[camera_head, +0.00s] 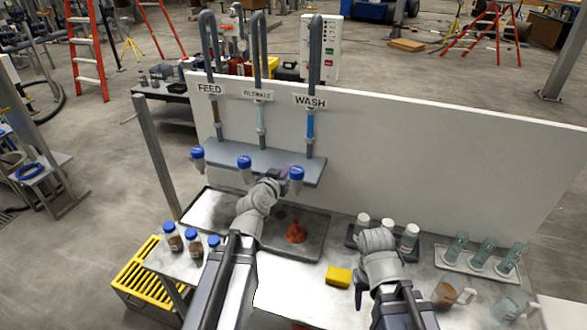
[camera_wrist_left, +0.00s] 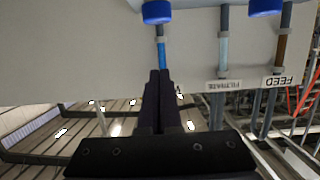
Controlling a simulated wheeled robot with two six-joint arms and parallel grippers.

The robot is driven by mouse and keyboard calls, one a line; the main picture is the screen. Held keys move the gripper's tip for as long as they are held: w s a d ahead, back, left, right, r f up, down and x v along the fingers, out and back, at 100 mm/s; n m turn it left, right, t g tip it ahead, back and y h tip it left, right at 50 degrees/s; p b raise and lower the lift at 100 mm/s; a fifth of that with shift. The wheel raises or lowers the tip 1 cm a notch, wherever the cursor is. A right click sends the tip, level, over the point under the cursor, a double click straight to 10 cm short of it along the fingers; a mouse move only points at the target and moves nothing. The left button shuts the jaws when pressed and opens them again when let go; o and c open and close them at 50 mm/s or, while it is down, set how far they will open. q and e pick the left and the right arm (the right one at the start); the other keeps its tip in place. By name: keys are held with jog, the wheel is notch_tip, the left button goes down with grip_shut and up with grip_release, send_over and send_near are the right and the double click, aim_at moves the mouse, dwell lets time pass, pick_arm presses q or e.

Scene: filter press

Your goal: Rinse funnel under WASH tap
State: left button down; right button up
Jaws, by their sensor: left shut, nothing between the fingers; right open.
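The WASH tap has a blue knob (camera_head: 296,173), below its blue-marked pipe and the WASH label (camera_head: 311,101). My left gripper (camera_head: 284,174) is beside this knob, with its fingers mostly hidden by my arm. In the left wrist view the closed, empty fingers (camera_wrist_left: 158,90) point up toward the WASH pipe and its blue knob (camera_wrist_left: 157,12); contact cannot be told. An orange-red object, apparently the funnel (camera_head: 295,232), lies in the dark sink tray (camera_head: 310,252) below the taps. My right gripper (camera_head: 362,288) is open over the bench, right of a yellow sponge (camera_head: 340,277).
FEED (camera_head: 198,153) and FILTRATE (camera_head: 244,162) knobs are left of WASH. Brown sample bottles (camera_head: 173,238) stand at left. White-capped bottles (camera_head: 409,237), glass tubes (camera_head: 483,252) and a brown beaker (camera_head: 444,295) stand at right. A white panel (camera_head: 430,155) rises behind.

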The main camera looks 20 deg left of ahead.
pick_arm(q)
jog(key=b, duration=0.3)
send_over(296, 172)
jog(key=f, duration=0.2)
jog(key=shift+s+a+f, duration=0.1)
jog(key=shift+s+f, duration=0.1)
jog(key=shift+f, duration=0.1)
notch_tip(296, 172, down, 2)
jog(key=shift+s+f+b, duration=0.15)
jog(key=shift+f+b, duration=0.05)
jog(key=shift+b, duration=0.75)
jog(key=shift+f+b, duration=0.75)
notch_tip(296, 172, down, 2)
jog(key=shift+b, duration=1)
jog(key=shift+s+r, duration=0.1)
jog(key=shift+r, duration=0.05)
